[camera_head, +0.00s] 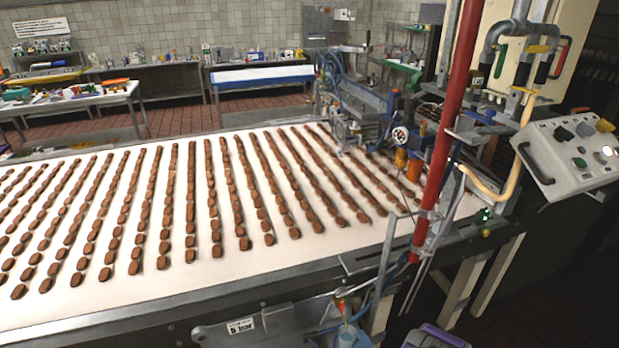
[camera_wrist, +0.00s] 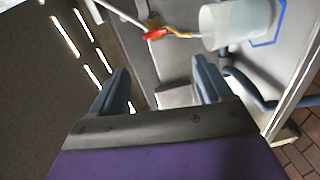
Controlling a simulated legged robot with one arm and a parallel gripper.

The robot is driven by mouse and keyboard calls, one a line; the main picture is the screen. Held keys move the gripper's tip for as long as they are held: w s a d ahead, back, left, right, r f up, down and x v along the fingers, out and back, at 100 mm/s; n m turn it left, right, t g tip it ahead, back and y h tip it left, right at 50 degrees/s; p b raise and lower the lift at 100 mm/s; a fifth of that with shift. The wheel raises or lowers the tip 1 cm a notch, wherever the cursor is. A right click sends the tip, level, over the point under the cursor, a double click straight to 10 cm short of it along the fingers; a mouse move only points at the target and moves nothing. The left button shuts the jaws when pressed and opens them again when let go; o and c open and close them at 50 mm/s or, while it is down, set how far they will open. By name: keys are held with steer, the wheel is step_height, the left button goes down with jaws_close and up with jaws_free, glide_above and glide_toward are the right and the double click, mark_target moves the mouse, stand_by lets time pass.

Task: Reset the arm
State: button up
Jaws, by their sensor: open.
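My gripper (camera_wrist: 162,82) shows in the wrist view with its two dark blue-grey fingers spread wide apart. Nothing is between the fingers. In the head view only a purple and grey part of my arm (camera_head: 438,338) shows at the bottom edge, right of centre; the fingers cannot be made out there. A pale translucent cup (camera_wrist: 235,22) lies beyond the right finger in the wrist view, apart from it. A red-and-yellow piece (camera_wrist: 155,33) is beside the cup, beyond the gap between the fingers.
A long white conveyor (camera_head: 120,270) carries many rows of brown biscuits. A red vertical pole (camera_head: 447,130) and a slanted control panel (camera_head: 572,155) stand at the right. A bluish container (camera_head: 350,336) sits by the conveyor's front edge. Dark floor (camera_head: 560,290) is open at lower right.

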steer(key=w+a+r+m+g+b, duration=0.2)
steer(key=w+a+r+m+g, duration=0.15)
steer(key=w+r, duration=0.55)
steer(key=s+a+r+m+g+h+b, duration=0.1)
steer(key=s+r+m+g+h+b, duration=0.25)
steer(key=r, duration=0.85)
steer(key=s+r+m+g, duration=0.3)
steer(key=s+r+m, duration=0.1)
steer(key=s, duration=1)
steer(key=s+r+m+g+h+b, duration=0.1)
steer(key=s+r+m+g, duration=0.3)
steer(key=s, duration=1.1)
steer(key=s+r+m+g+h+b, duration=0.1)
steer(key=s+r+m+g, duration=0.2)
steer(key=s, duration=1.2)
step_height(320, 180, up, 6)
steer(key=m, duration=0.3)
steer(key=shift+s+f+g, duration=0.25)
steer(key=shift+g, duration=0.15)
steer(key=shift+d, duration=0.1)
